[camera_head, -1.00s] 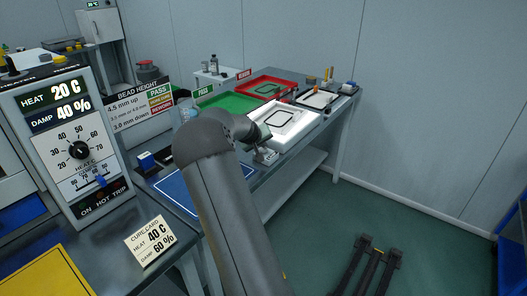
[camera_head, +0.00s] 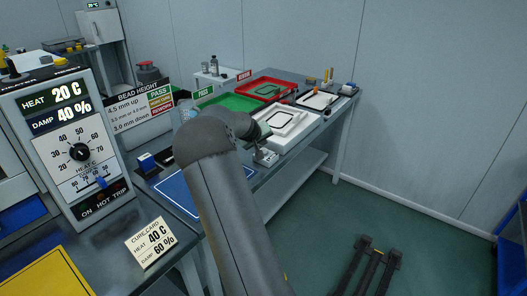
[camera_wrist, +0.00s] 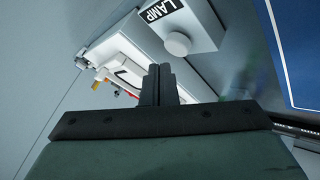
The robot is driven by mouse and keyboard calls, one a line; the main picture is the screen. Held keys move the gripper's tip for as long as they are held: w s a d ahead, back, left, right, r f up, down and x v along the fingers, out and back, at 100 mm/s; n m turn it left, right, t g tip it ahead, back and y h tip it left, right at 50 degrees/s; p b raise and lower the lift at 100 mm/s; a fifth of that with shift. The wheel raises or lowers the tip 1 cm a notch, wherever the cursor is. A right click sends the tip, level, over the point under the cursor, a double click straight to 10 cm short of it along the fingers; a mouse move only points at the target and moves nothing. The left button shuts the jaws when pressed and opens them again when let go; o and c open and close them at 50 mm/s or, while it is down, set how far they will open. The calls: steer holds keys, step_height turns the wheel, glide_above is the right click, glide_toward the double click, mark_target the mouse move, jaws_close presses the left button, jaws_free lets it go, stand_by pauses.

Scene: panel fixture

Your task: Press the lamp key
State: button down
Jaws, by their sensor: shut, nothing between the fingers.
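In the wrist view, the lamp key is a round pale button (camera_wrist: 178,43) on a light box labelled LAMP (camera_wrist: 165,12). My gripper (camera_wrist: 160,72) points up the picture with its two dark fingers together and nothing between them. The fingertips show below and slightly left of the button and look apart from it; the exact gap in depth cannot be told. In the head view, my arm covers most of the gripper. A small grey fixture (camera_head: 265,157) stands at the bench's front edge beside my wrist; its label is not readable there.
A white tray (camera_head: 306,134) with a dark ring lies behind the wrist. A green tray (camera_head: 222,101) and a red tray (camera_head: 287,82) are farther back. A heater panel (camera_head: 82,178) and cure card (camera_head: 150,241) stand at left. A blue mat (camera_head: 172,188) lies in front.

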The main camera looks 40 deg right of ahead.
step_height(320, 180, up, 6)
steer(key=p, duration=0.3)
stand_by(0.4)
